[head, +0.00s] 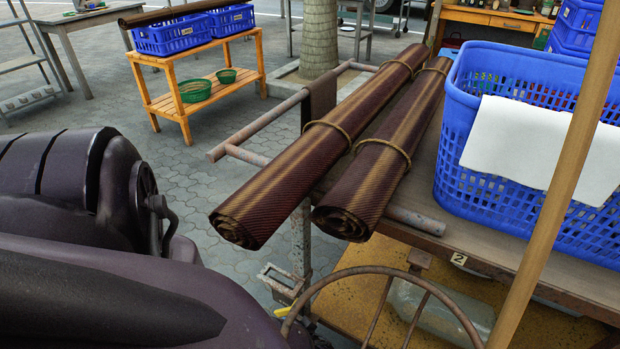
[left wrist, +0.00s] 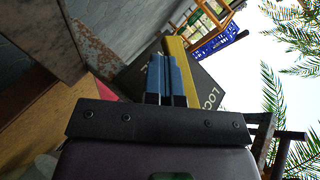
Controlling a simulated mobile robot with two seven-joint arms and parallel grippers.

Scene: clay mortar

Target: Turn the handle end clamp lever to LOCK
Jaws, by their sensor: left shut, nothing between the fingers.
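In the left wrist view a yellow lever (left wrist: 181,62) runs beside a dark plate (left wrist: 208,88). White letters reading "LOC" show on the plate to the right of the lever; other lettering left of the fingers is partly hidden. My left gripper (left wrist: 165,60) has blue fingers that are shut and empty. They lie close along the left side of the lever; I cannot tell whether they touch it. In the head view a small yellow piece (head: 285,312) shows low by a metal frame, perhaps the lever. My left gripper's fingers are hidden there, and my right gripper is not in view.
A table (head: 440,232) carries two rolled dark mats (head: 322,150) and a blue crate (head: 450,130) with a white cloth. A curved rusty bar (head: 380,272) and a wooden pole (head: 560,200) stand in front. Paved floor (head: 235,180) is open left of the table.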

